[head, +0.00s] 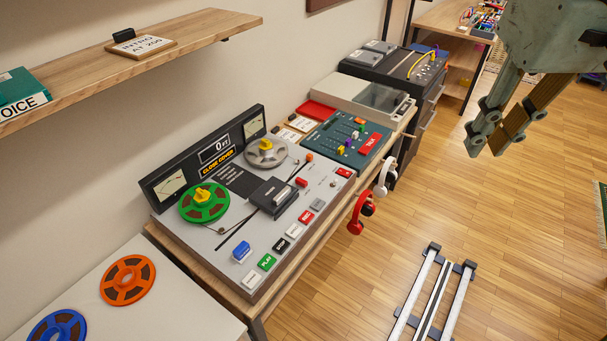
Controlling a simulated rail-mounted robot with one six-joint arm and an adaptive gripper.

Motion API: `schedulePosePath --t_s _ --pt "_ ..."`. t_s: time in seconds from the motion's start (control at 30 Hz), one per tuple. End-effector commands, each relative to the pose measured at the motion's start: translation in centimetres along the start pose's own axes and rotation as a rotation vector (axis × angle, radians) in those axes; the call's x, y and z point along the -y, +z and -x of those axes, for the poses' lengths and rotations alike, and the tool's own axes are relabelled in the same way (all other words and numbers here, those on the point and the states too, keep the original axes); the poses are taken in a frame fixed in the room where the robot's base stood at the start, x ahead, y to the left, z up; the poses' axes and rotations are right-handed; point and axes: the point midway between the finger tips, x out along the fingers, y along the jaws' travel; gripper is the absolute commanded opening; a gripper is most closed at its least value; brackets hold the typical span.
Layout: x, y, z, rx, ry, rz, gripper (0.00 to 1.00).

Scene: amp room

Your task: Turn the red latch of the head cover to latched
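The tape deck (222,237) stands on the bench in the middle of the head view. Its dark head cover (270,199) is a small block between the two reels. A small red part (301,182), which looks like the latch, sits at the cover's upper right; it is too small to tell which way it is turned. The deck's display reads CLOSE COVER (217,161). My gripper (485,151) hangs at the upper right over the floor, well away from the deck. Its fingers look apart, with nothing seen between them.
A green reel (204,202) and a grey reel (266,152) are on the deck, with several coloured buttons along its front. A mixer (348,143) is beyond it. Headphones (360,213) hang at the bench edge. A wooden shelf (160,41) overhangs at upper left. The floor at right is mostly free.

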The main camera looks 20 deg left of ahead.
Motion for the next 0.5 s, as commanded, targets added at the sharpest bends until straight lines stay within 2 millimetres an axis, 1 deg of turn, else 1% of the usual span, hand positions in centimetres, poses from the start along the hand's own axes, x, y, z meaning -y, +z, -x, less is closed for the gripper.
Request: schedulePosePath --t_s 0.03,0.1,0.5 --pt "0.2 -1.0 -0.3 0.005 -0.003 0.015 0.17" --pt "0.4 -2.2 -0.7 0.011 -0.007 0.036 0.17" --pt "2.2 -8.9 -3.8 0.039 -0.026 0.155 0.17"
